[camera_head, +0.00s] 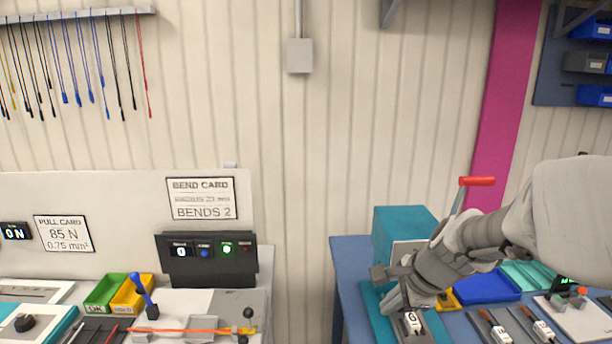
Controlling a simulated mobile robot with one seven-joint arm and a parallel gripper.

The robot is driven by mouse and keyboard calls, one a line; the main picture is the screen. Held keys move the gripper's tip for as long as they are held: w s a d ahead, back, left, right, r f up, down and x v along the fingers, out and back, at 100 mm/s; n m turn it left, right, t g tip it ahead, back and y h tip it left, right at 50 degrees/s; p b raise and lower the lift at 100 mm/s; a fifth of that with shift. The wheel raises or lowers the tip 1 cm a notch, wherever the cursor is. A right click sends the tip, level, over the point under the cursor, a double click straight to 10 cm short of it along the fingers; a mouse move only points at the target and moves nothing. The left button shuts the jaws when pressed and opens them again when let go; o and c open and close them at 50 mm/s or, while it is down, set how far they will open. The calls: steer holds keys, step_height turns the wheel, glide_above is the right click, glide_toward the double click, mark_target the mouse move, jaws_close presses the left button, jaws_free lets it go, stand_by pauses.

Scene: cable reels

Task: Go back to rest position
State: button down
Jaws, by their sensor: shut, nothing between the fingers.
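My gripper (391,290) is at the lower right, over the left part of the blue table (350,262). It is shut and holds nothing that I can see. My arm comes in from the right edge, large and close to the camera. The gripper is just above a small block marked "G" (412,323). I cannot tell whether it touches the block. A teal machine (400,222) stands right behind the gripper, partly hidden by it. A lever with a red handle (477,181) rises behind my arm.
A gap separates the blue table from the left bench (233,300). That bench carries a black panel (207,267) with a lit green button, a blue-handled lever (142,289) and green and yellow bins (104,293). Tools (497,330) lie right of the gripper.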

steer(key=s+r+n+h+b, duration=0.1)
steer(key=s+r+n, duration=0.1)
steer(key=s+n, duration=0.6)
steer(key=s+a+r+n+h+b, duration=0.1)
steer(key=s+r+n, duration=0.1)
steer(key=s+n, duration=0.7)
steer(key=shift+s+a+r+h+b, duration=0.3)
steer(key=shift+s+b, duration=0.05)
steer(key=shift+s, duration=0.7)
